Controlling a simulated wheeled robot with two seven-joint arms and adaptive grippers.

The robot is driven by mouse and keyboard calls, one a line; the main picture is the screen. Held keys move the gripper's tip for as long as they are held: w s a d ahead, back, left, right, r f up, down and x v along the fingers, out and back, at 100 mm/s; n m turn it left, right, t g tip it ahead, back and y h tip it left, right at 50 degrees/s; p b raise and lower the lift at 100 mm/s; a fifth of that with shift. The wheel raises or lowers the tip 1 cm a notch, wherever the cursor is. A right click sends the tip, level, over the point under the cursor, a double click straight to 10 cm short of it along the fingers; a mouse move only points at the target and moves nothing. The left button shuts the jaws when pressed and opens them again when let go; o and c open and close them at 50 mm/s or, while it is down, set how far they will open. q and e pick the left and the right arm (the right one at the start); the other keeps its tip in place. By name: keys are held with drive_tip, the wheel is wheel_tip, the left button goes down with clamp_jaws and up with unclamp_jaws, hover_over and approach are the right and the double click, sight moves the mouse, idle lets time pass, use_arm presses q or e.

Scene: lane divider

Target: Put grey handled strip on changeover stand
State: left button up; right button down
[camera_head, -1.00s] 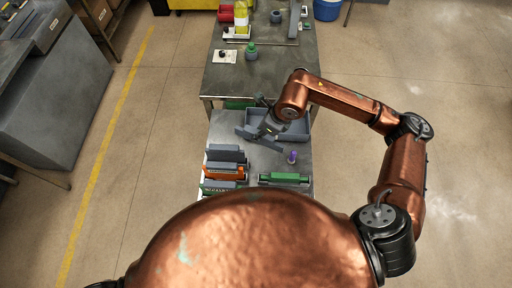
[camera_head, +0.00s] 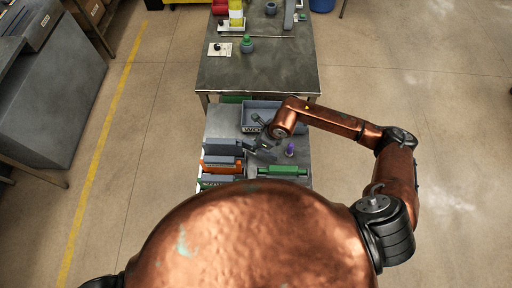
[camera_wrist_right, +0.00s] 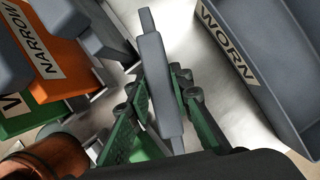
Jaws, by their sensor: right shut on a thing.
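The grey handled strip (camera_wrist_right: 158,85) is in my right gripper (camera_wrist_right: 160,108), whose green-padded fingers are shut on it from both sides. In the wrist view it stands lengthwise between the fingers, over bare metal tabletop. In the head view my right gripper (camera_head: 262,146) is above the near table, between the labelled holders at left and a grey bin; the strip is small and hard to make out there. I cannot tell which object is the changeover stand; a green low piece (camera_head: 283,171) lies at the table's near edge. My left gripper is not in view.
A grey bin marked WORN (camera_wrist_right: 240,65) is right of the strip. An orange holder marked NARROW (camera_wrist_right: 55,68) and a green one (camera_wrist_right: 20,118) are at left. A purple-topped item (camera_head: 290,150) stands right of my gripper. A larger metal table (camera_head: 255,75) is beyond.

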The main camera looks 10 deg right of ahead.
wheel_tip(320, 180, down, 3)
drive_tip(key=shift+f, duration=0.2)
drive_tip(key=shift+f, duration=0.1)
drive_tip(key=c, duration=1.7)
unclamp_jaws()
drive_tip(key=shift+c, duration=0.2)
